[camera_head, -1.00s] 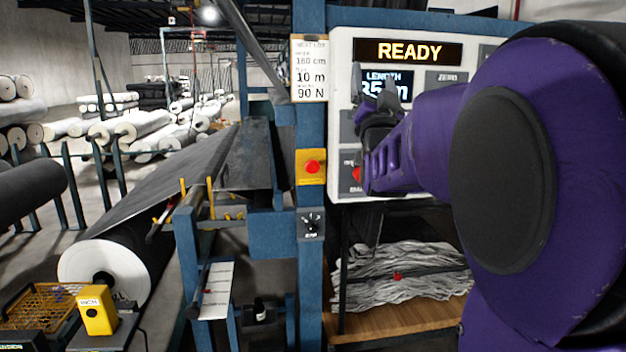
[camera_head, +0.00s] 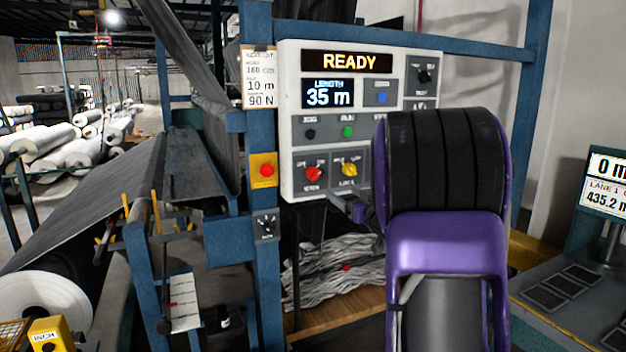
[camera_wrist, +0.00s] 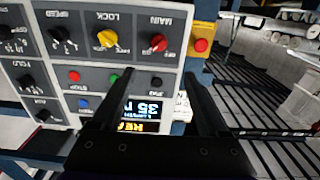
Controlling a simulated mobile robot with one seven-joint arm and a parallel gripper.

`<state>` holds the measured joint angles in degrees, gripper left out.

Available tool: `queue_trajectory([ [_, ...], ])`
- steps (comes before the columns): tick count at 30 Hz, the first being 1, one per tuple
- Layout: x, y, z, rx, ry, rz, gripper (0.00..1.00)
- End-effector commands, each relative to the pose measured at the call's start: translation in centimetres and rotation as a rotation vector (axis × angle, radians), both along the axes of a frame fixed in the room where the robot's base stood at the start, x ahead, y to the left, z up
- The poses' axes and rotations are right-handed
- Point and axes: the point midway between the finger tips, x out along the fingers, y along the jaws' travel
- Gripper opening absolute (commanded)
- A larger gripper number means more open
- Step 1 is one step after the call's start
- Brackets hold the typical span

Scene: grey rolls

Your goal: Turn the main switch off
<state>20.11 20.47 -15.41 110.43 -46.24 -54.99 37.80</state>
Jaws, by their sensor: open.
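The main switch (camera_head: 314,173) is a red rotary knob at the lower left of the white control panel (camera_head: 290,115). Its handle seems tilted toward the upper right, though it is small in view. In the wrist view, which is upside down, the main switch (camera_wrist: 158,42) sits under the label MAIN. My gripper (camera_wrist: 157,75) is open and empty, its two dark fingers apart. In that picture the switch lies just above the gap between the fingertips, with no visible contact. In the head view, part of my gripper (camera_head: 347,205) shows below the panel's lower edge; my arm hides the rest.
A yellow knob (camera_head: 349,170) marked LOCK is beside the switch. A red button on a yellow box (camera_head: 263,170) is on the blue post to the left. Black, green and blue buttons are above. The display (camera_head: 347,61) reads READY.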

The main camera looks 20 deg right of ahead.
Motion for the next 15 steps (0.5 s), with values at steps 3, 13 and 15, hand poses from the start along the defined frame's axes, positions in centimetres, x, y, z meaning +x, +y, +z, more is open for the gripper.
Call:
queue_trajectory([
  [3, 0.4, -0.2, -0.4, 0.001, 0.009, 0.003, 0.78],
  [13, 6.2, 0.1, -0.4, 0.0, 0.008, 0.004, 0.78],
  [15, 7.7, 0.1, -0.4, -0.001, 0.008, 0.003, 0.78],
])
